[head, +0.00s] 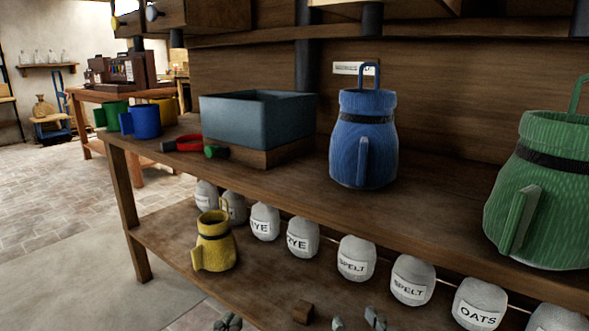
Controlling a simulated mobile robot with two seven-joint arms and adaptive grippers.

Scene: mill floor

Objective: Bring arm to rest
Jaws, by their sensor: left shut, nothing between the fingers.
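My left gripper (228,322) shows only as grey fingertips at the bottom edge, close together and empty. My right gripper (357,321) shows as two grey fingertips at the bottom edge, further right and spaced apart, with nothing seen between them. Both are in front of the wooden shelf unit, low in the picture. The rest of both hands and arms is cut off below the frame.
The bench top (270,180) carries a blue jug (363,140), a green jug (545,190), a grey bin (257,120) and several mugs. Floor at left is open.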

